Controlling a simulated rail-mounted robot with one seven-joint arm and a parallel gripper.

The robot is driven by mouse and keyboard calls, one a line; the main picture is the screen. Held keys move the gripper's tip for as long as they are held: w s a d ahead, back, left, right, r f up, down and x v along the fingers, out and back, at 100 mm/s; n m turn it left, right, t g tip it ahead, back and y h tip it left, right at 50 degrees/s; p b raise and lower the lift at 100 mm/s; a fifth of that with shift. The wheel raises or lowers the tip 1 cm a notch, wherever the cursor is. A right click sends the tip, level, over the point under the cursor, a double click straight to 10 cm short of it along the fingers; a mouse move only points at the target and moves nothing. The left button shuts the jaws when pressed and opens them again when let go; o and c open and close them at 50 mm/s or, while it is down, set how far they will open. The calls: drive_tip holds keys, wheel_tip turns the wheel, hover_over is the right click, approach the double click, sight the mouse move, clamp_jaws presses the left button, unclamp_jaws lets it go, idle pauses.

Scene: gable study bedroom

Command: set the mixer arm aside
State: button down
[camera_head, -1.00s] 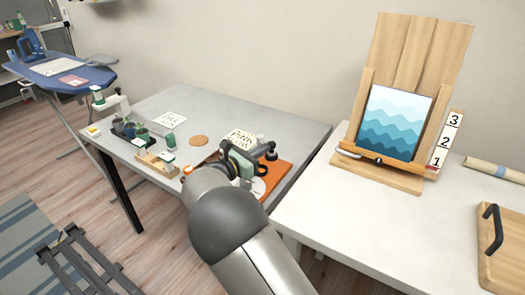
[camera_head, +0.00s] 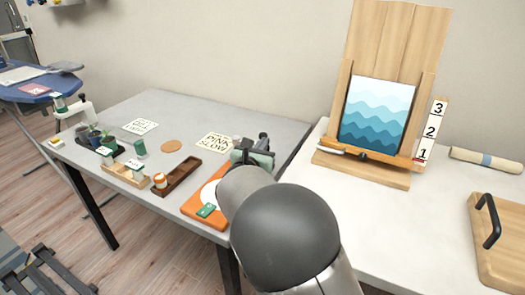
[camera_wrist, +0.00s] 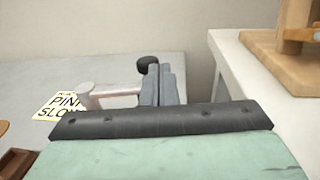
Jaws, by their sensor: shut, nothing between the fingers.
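A pale post with a level arm (camera_wrist: 112,94) stands just left of my fingers in the wrist view; it looks like the mixer arm, though I cannot be sure. A black knob (camera_wrist: 148,65) shows by its right end; whether it belongs to the arm is unclear. My gripper (camera_wrist: 162,74) has a green body and grey fingers, which are together and empty. In the head view my gripper (camera_head: 264,140) is over the right part of the grey table (camera_head: 210,115), behind an orange board (camera_head: 197,212). My arm hides part of this area.
A "PINK SLOW" card (camera_head: 215,143), a brown tray (camera_head: 186,171), an orange-and-white jar (camera_head: 160,180) and a wooden box (camera_head: 125,176) lie left. A wooden easel (camera_head: 395,40) stands on the white table (camera_head: 390,225) at right. The grey table's back is clear.

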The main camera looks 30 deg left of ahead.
drive_tip(key=shift+w+d, duration=0.1)
drive_tip(key=shift+w, duration=0.8)
drive_tip(key=s+d, duration=0.2)
drive_tip(key=s, duration=1.5)
drive_tip(key=shift+d, duration=0.15)
drive_tip(key=shift+s, duration=0.1)
